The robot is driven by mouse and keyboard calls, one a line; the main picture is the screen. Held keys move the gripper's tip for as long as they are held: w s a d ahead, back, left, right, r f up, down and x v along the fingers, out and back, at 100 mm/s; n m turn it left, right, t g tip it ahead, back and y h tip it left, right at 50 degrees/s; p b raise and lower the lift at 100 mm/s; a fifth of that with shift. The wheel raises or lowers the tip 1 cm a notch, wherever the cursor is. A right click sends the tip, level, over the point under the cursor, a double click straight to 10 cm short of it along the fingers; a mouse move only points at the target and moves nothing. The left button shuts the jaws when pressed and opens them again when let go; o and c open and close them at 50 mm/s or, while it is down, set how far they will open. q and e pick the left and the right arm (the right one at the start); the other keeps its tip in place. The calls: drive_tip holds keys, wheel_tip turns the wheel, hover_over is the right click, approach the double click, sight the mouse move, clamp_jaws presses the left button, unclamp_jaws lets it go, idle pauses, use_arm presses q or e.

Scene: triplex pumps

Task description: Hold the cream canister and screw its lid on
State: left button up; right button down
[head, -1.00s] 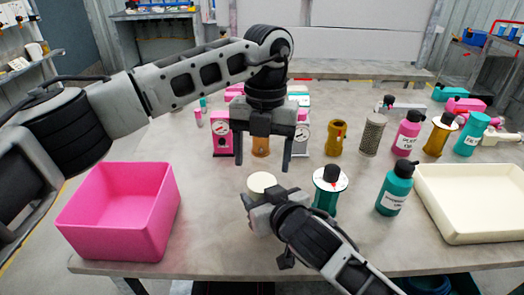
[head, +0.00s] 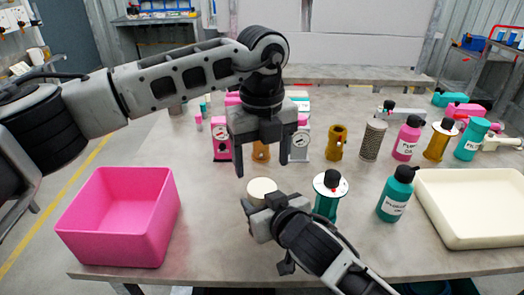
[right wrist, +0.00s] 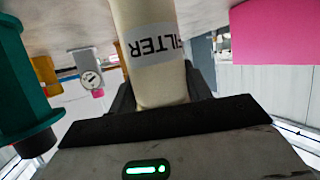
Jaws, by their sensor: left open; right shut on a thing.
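The cream canister (head: 258,200) stands upright near the front middle of the table, and its pale round top faces up. In the right wrist view the canister (right wrist: 155,85) is a cream cylinder with a white label reading FILTER. My right gripper (head: 264,207) is shut on the canister's side, low down. My left gripper (head: 262,166) points down above the canister's top, open, with its fingers spread apart and nothing visible between them. I cannot tell from these frames whether the pale top is the lid or the canister's own end. No separate lid is clearly visible.
A pink bin (head: 85,225) is at the left and a cream tray (head: 470,238) at the right. A teal spool-like part (head: 326,205) stands close beside my right gripper, and a teal bottle (head: 394,200) stands farther right. Gauges and bottles stand behind.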

sight(262, 187)
use_arm(q)
wheel_tip(262, 187, down, 7)
drive_tip(key=shift+r, duration=0.1)
use_arm(e)
drive_tip(key=shift+f, duration=0.1)
idle(0.3)
use_arm(q)
drive_tip(key=c, duration=1)
drive_tip(key=o, duration=1.1)
drive_tip(key=shift+r, duration=2.25)
drive_tip(key=shift+c, duration=0.4)
